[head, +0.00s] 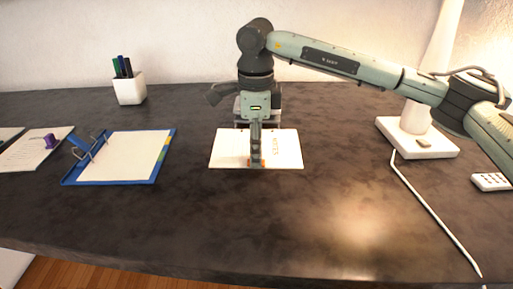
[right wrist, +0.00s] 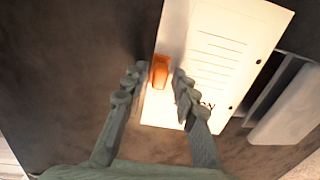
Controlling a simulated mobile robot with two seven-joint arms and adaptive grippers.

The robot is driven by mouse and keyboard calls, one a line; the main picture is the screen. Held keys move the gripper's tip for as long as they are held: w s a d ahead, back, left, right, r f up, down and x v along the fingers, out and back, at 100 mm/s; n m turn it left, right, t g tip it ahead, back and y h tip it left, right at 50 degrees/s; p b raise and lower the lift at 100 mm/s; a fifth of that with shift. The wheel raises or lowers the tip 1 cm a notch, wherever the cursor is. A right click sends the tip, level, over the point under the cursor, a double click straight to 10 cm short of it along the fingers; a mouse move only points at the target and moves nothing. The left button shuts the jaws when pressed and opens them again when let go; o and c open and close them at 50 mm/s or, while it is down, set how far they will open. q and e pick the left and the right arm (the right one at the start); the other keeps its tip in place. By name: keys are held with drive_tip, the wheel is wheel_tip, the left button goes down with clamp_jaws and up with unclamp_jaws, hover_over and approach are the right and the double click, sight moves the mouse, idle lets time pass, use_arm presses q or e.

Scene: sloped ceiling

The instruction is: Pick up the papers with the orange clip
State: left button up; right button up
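The papers (head: 287,150) lie flat on the dark desk in the middle of the head view. The orange clip (right wrist: 160,72) sits on the edge of the papers (right wrist: 222,50) in the right wrist view. My right gripper (head: 256,165) points down over the papers at the clip, hiding most of it in the head view. In the right wrist view my right gripper (right wrist: 158,85) is open, its two fingers apart with the clip between or just beyond the tips. Contact cannot be told. My left gripper is not in view.
A blue ring binder (head: 125,158) and papers with a purple clip (head: 49,141) lie to the left. A white pen cup (head: 129,90) stands at the back. A white lamp base (head: 418,138) and a white remote-like object (head: 491,181) are at right. The front of the desk is clear.

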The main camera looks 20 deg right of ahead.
clamp_jaws()
drive_tip(key=shift+r, duration=0.1)
drive_tip(key=shift+r, duration=0.45)
drive_tip(key=r, duration=0.1)
drive_tip(key=a+r, duration=0.1)
drive_tip(key=r, duration=0.1)
drive_tip(key=shift+s+r+b, duration=0.1)
drive_tip(key=shift+r+b, duration=0.15)
drive_tip(key=shift+b, duration=0.1)
use_arm(q)
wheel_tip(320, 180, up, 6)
drive_tip(key=p, duration=0.2)
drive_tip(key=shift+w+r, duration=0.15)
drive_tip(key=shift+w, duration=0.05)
use_arm(e)
drive_tip(key=s+a+r, duration=0.3)
drive_tip(key=a+r, duration=0.7)
drive_tip(key=shift+a+r, duration=0.15)
drive_tip(key=shift+r, duration=0.1)
